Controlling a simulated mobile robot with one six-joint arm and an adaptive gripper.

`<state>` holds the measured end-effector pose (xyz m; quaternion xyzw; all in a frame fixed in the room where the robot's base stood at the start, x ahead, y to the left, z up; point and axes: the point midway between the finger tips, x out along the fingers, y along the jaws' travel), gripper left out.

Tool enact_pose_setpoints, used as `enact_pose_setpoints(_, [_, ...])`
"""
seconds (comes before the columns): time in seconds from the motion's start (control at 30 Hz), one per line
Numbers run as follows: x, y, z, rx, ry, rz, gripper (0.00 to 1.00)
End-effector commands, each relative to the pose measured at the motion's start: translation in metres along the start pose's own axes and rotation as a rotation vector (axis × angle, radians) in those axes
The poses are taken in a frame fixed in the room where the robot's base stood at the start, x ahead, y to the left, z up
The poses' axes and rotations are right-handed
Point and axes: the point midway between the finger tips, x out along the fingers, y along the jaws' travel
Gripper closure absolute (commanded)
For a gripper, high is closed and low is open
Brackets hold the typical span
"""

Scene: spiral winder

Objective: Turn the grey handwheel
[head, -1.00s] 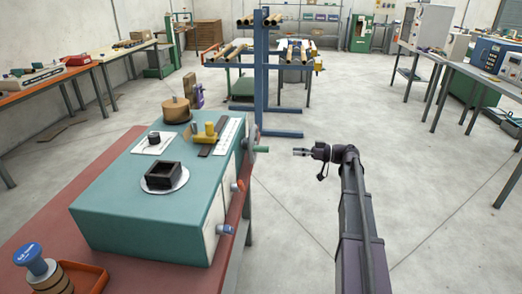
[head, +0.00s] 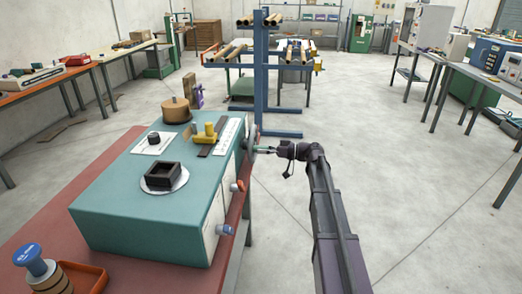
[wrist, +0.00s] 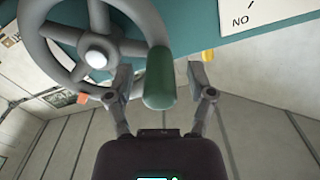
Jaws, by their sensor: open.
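The grey handwheel (wrist: 58,48) fills the upper left of the wrist view, with spokes, a pale hub and a green handle (wrist: 160,78) on its rim. In the head view the handwheel (head: 250,138) shows edge-on at the right side of the teal machine (head: 110,222). My gripper (wrist: 160,80) is open, with one finger on each side of the green handle. I cannot tell whether either finger touches it. In the head view my gripper (head: 266,149) is at the handle, which it partly hides.
Orange and blue knobs (head: 238,186) (head: 223,229) stick out of the machine's right side below the wheel. A blue rack (head: 262,80) stands behind. The floor to the right of my arm is clear.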

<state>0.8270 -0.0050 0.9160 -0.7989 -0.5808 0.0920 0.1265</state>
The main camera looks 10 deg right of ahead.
Motion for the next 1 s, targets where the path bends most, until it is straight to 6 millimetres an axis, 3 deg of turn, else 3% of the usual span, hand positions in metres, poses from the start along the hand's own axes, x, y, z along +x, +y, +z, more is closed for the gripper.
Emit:
enact_pose_setpoints(0.47, [0.0094,-0.0001,0.0000,0.000,0.000,0.000,0.30])
enact_pose_setpoints(0.7, [0.0094,-0.0002,0.0001,0.000,0.000,-0.001,0.99])
enact_pose_setpoints(1.0, [0.0112,-0.0008,0.0006,-0.004,-0.001,-0.003,1.00])
